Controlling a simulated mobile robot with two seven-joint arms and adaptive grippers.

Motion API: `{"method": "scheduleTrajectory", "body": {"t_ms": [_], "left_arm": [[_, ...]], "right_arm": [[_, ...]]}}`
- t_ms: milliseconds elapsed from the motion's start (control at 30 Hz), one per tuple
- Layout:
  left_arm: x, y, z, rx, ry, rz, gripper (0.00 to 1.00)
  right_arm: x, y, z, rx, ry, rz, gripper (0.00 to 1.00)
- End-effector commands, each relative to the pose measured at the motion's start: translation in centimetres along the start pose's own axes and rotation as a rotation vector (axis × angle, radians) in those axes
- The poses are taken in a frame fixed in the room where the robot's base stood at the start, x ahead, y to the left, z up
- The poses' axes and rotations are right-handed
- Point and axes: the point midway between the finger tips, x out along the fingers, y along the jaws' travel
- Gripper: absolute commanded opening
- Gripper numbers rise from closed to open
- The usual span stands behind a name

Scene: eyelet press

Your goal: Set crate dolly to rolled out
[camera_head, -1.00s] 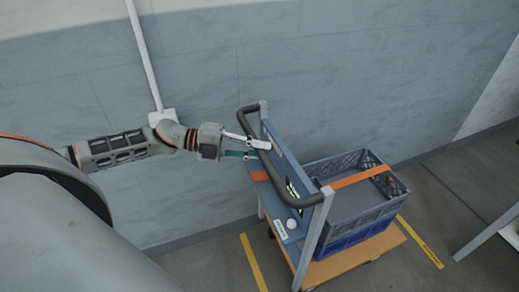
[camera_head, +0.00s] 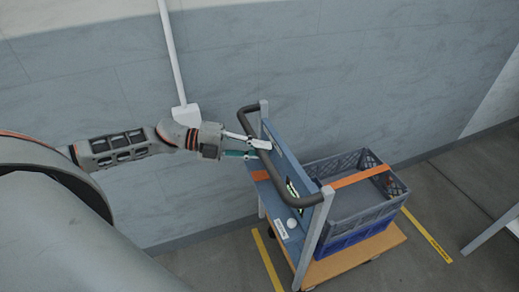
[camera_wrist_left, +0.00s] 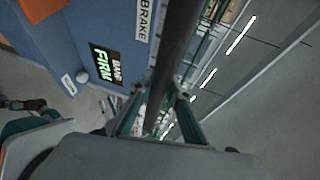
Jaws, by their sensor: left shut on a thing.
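The crate dolly has a wooden deck (camera_head: 350,265), a blue upright panel (camera_head: 275,190) and a black curved handle (camera_head: 262,185). My left gripper (camera_head: 262,149) reaches in from the left and is shut on the handle near its far end. In the left wrist view the black handle bar (camera_wrist_left: 178,45) runs down between the fingers (camera_wrist_left: 155,115). A grey crate (camera_head: 350,200) sits on a blue one (camera_head: 355,232) on the deck, under an orange strap (camera_head: 358,178).
A grey wall (camera_head: 330,60) stands behind the dolly. Yellow floor lines (camera_head: 266,262) (camera_head: 427,235) lie on both sides of it. A pale leg-like piece (camera_head: 490,230) stands at the right edge. A white bar (camera_head: 172,50) is on the wall.

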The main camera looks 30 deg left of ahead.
Motion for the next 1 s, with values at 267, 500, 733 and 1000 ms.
{"method": "scheduleTrajectory", "body": {"t_ms": [267,500,733,1000], "left_arm": [[0.0,0.0,0.1,0.000,-0.001,0.001,0.34],[0.0,0.0,0.0,0.000,-0.001,0.000,0.34],[-1.6,0.2,0.0,-0.003,-0.001,0.004,0.34],[-6.3,0.3,0.0,-0.004,-0.002,0.007,0.34]], "right_arm": [[0.0,0.0,0.0,0.000,0.000,0.000,0.40],[0.0,0.1,0.1,-0.002,-0.001,0.001,0.40],[0.0,0.1,0.1,-0.002,-0.001,0.001,0.40],[0.0,0.1,0.0,-0.001,0.000,0.001,0.40]]}}
